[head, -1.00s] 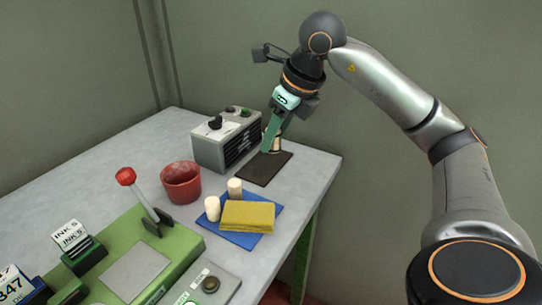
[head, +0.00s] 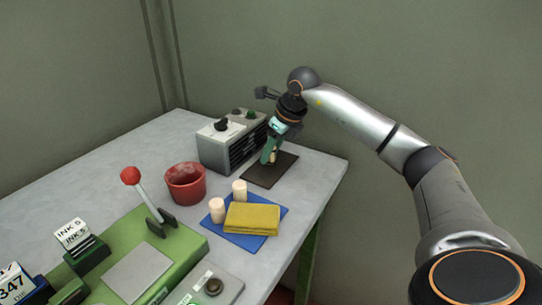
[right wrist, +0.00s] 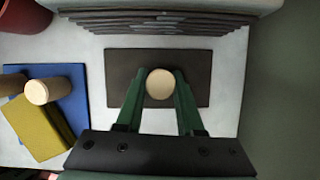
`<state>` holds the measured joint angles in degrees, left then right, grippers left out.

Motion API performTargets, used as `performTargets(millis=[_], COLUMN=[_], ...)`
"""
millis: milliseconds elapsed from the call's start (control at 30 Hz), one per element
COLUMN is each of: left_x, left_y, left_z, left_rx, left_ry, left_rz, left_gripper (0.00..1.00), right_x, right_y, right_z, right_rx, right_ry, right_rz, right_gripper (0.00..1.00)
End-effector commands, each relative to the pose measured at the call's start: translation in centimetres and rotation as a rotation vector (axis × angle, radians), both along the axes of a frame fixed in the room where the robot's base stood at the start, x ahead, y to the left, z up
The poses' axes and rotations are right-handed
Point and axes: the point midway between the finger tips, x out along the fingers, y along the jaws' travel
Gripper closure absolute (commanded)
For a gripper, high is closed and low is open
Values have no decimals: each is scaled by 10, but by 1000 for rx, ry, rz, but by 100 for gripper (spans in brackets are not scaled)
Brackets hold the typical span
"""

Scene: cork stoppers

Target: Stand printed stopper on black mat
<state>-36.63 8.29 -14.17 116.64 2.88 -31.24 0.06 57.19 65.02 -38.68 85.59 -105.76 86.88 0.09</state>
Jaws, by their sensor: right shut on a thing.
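My right gripper (head: 269,155) is shut on a pale cork stopper (head: 273,157) over the black mat (head: 285,166) at the table's far right corner. In the right wrist view the stopper's round end (right wrist: 160,84) sits between the two green fingers (right wrist: 160,92), with the mat (right wrist: 122,75) behind it. The stopper looks upright. I cannot tell whether its base touches the mat, and no print shows on it. My left gripper is not in view.
A grey control box (head: 230,143) stands close beside the mat. A red pot (head: 186,184), a blue mat (head: 249,243) with two pale stoppers (head: 217,210) and a yellow cloth (head: 251,218), and a green lever press (head: 188,243) stand nearer. The mat lies near the table's right edge.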

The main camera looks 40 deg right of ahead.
Motion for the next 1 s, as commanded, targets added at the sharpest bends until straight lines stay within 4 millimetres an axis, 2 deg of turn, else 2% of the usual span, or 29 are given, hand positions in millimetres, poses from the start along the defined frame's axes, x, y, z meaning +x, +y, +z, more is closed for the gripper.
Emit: performTargets(millis=[67, 433, 467, 500, 733, 1000], left_x=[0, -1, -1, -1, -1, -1], left_y=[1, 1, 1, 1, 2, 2], left_z=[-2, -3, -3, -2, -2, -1], left_rx=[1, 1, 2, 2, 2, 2], left_ry=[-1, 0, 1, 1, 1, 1], left_rz=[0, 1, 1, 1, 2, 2], left_gripper=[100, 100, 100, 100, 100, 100], right_x=[-1, -1, 0, 0, 0, 0], right_y=[0, 0, 0, 0, 0, 0], right_z=[-10, -14, -14, -13, -13, -10], right_rx=[-1, 1, 1, 1, 1, 1], right_ry=[0, -1, -1, -1, -1, -3], right_rz=[0, -1, -1, -1, -1, -1], right_gripper=[100, 100, 62, 58, 33, 33])
